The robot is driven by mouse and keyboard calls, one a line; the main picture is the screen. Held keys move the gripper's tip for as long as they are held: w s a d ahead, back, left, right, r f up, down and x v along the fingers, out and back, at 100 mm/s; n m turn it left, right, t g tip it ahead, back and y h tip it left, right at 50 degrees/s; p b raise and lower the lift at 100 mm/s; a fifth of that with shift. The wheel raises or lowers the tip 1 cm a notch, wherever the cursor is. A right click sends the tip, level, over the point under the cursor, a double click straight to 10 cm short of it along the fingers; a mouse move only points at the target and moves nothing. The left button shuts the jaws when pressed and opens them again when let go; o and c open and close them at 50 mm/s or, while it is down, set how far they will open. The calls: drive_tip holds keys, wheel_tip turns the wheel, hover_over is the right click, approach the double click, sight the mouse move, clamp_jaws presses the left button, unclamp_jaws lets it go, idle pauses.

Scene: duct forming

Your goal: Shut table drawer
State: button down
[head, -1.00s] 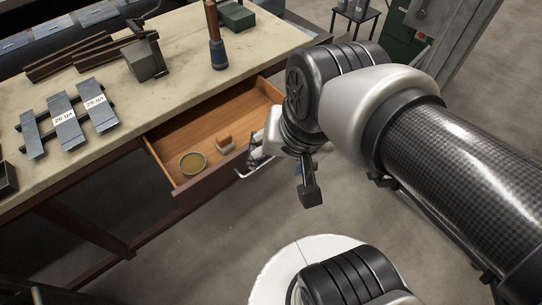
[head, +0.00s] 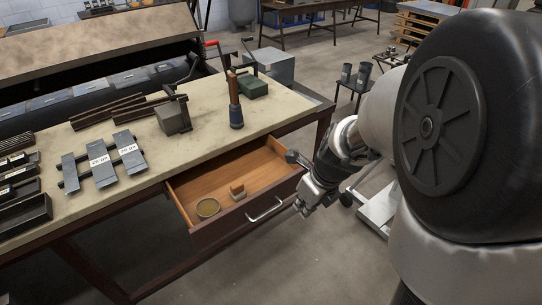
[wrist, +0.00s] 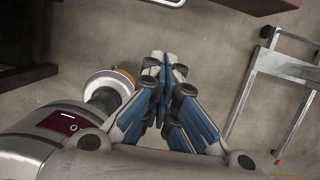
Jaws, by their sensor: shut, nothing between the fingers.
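The table drawer (head: 248,218) stands pulled out from under the front edge of the worktable (head: 130,195). Its front carries a silver bar handle (head: 265,211). My gripper (head: 304,209) is just right of the drawer front, apart from the handle. In the wrist view my gripper (wrist: 176,75) has its blue-padded fingers together with nothing between them. A dark reddish edge at the top of the wrist view (wrist: 250,5) may be part of the drawer; I cannot tell.
On the tabletop stand a wooden-handled tool (head: 235,105), a grey block-like tool (head: 173,117) and labelled metal pieces (head: 101,163). A metal frame stand (head: 378,208) is on the floor to the right. The floor before the drawer is clear.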

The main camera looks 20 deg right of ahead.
drive_tip(key=w+a+f+b, duration=0.2)
drive_tip(key=w+f+b, duration=0.2)
drive_tip(key=w+f, duration=0.2)
wheel_tip(320, 180, down, 3)
drive_tip(key=shift+r, duration=0.2)
